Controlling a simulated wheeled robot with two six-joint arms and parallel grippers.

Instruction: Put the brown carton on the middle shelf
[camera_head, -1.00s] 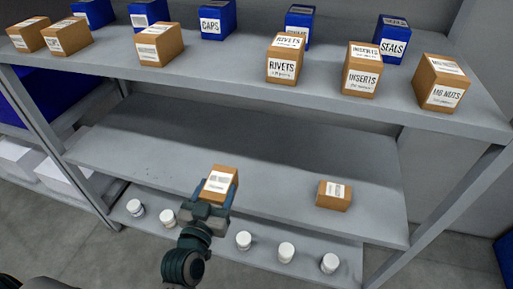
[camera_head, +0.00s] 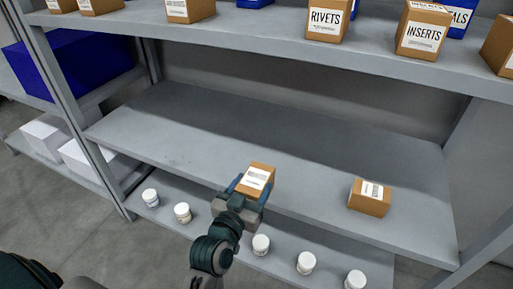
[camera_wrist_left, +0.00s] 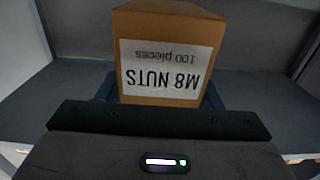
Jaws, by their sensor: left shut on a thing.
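A brown carton (camera_head: 257,179) with a white label is between the fingers of my left gripper (camera_head: 248,190), at the front part of the middle shelf (camera_head: 190,130). In the left wrist view the carton (camera_wrist_left: 165,50) fills the space ahead of the gripper, its label reading "M8 NUTS 100 pieces" upside down. My left gripper is shut on it. I cannot tell whether its underside touches the shelf. Another brown carton (camera_head: 370,198) lies on the middle shelf to the right, apart from the held one. My right gripper is not in view.
The top shelf (camera_head: 270,42) holds several brown cartons, such as Rivets (camera_head: 330,18) and Inserts (camera_head: 421,32), and blue boxes. White jars (camera_head: 261,244) stand on the bottom shelf. The middle shelf's left and back are bare. A post (camera_head: 75,110) stands at left.

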